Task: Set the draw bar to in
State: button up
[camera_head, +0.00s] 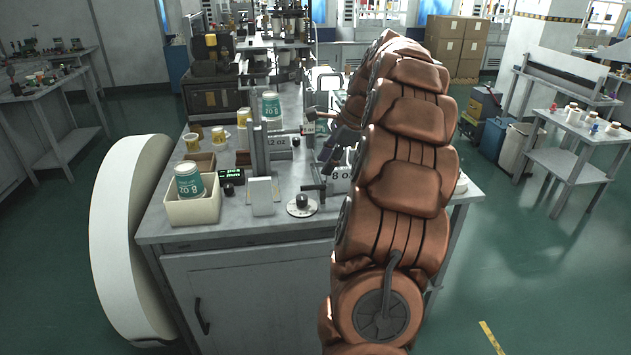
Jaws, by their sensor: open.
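The cup-forming rig stands on a grey bench (290,228). It has an upright metal frame (259,150) and blocks marked 12 oz (278,142) and 8 oz (338,186). A thin horizontal bar with a reddish end (305,130) runs right from the frame and may be the draw bar; I cannot tell its setting. My brown padded arm reaches over the bench from the right. My gripper (320,141) is open beside the bar's right end, with its fingers pointing left. I cannot tell whether it touches the bar. My arm hides the rig's right side.
A cream bin (192,208) holds a green-and-white tub (189,180). A green display (231,175), a round dial (302,205) and a dark crank (315,187) are near the front. Another tub (271,107) and yellow cups (218,136) stand behind. The front edge is mostly clear.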

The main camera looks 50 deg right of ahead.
aim_at(315, 186)
jog(key=shift+p+x, duration=1.1)
jog(key=shift+x, duration=2.8)
jog(key=shift+d, duration=0.15)
grip_shut()
